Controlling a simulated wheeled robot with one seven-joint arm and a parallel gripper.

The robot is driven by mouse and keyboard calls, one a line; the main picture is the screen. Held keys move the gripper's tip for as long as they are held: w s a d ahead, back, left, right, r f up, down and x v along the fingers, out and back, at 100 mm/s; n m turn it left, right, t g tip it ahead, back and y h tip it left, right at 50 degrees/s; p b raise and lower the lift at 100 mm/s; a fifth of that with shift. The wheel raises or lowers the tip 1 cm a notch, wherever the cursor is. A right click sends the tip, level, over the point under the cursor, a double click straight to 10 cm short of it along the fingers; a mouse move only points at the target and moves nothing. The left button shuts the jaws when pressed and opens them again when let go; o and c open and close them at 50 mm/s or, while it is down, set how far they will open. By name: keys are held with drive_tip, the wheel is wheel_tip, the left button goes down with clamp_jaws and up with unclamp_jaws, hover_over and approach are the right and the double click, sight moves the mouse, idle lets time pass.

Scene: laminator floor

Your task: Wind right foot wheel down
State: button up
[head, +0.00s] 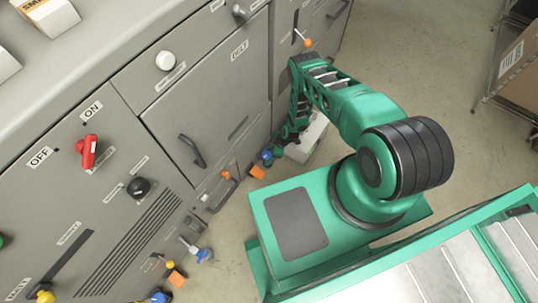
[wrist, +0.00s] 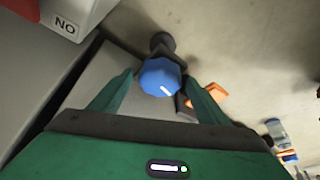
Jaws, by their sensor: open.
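A blue faceted foot wheel (wrist: 160,77) with a white mark on its face shows in the wrist view, on a dark stem. My gripper (wrist: 158,82) is open, with one green finger on either side of the wheel; I cannot tell whether either finger touches it. In the head view a blue wheel (head: 267,155) is low at the grey machine's right-hand end, beside my gripper (head: 275,148). The arm and gripper partly hide that area.
An orange block (head: 257,173) lies by the wheel and also shows in the wrist view (wrist: 213,93). An orange-tipped handle (head: 226,176) juts from the cabinet.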

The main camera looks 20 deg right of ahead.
drive_tip(key=shift+c, duration=0.2)
drive_tip(key=c, duration=1)
drive_tip(key=m+t+h, duration=0.1)
drive_tip(key=m, duration=0.3)
drive_tip(key=shift+s+m, duration=0.1)
drive_tip(key=shift+m, duration=0.2)
drive_tip(key=shift+a+m+t+h, duration=0.1)
drive_tip(key=shift+m+t+h, duration=0.25)
drive_tip(key=shift+m, duration=0.75)
drive_tip(key=shift+a+m+t+h, duration=0.1)
drive_tip(key=shift+m+t+h, duration=0.25)
drive_tip(key=shift+m, duration=0.75)
drive_tip(key=o, duration=1)
drive_tip(key=shift+s, duration=0.1)
